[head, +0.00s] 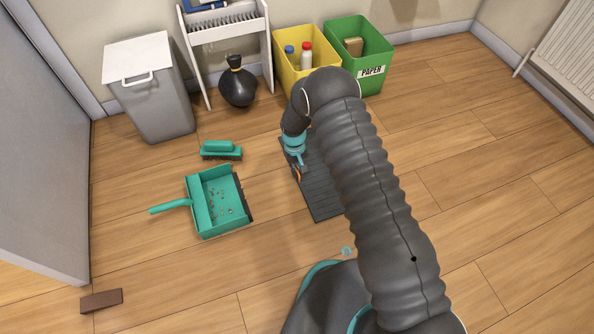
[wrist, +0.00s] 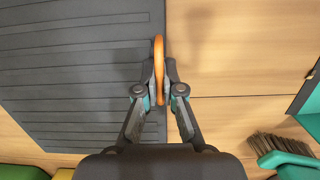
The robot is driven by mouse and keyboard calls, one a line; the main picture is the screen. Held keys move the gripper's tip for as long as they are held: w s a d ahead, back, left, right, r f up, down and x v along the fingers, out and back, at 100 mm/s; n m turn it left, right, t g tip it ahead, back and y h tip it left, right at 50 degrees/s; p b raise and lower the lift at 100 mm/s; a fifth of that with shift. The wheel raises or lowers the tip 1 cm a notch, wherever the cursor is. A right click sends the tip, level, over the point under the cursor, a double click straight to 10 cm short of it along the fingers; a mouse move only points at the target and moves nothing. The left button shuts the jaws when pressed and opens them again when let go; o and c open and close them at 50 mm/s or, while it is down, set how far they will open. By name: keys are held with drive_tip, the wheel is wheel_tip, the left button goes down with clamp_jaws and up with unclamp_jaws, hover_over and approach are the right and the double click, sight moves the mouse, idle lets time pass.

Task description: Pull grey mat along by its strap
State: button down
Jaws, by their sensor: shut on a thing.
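The grey mat (head: 320,204) lies flat on the wooden floor, partly hidden behind my arm in the head view. It also fills the left of the wrist view (wrist: 75,70), with dark ribs across it. Its orange strap (wrist: 159,52) stands at the mat's edge. My gripper (wrist: 160,76) is shut on the strap, with one finger on each side of it. In the head view my gripper (head: 298,164) is at the mat's left edge, and only a little of the strap (head: 297,175) shows.
A teal dustpan (head: 205,222) with crumbs and a brush (head: 220,150) lie left of the mat. A yellow bin (head: 290,80), a green paper bin (head: 376,77) and a black bag (head: 238,90) stand behind. A brown block (head: 101,301) lies front left. Floor at right is clear.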

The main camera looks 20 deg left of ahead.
drive_tip(key=shift+d, duration=0.1)
drive_tip(key=c, duration=1.2)
unclamp_jaws()
drive_tip(key=shift+w+d, duration=0.1)
drive_tip(key=r, duration=0.4)
drive_tip(key=w+r, duration=0.1)
drive_tip(key=r, duration=0.3)
drive_tip(key=a+r, duration=0.1)
drive_tip(key=r, duration=0.3)
drive_tip(key=shift+w, duration=0.15)
drive_tip(key=shift+d+f, duration=0.1)
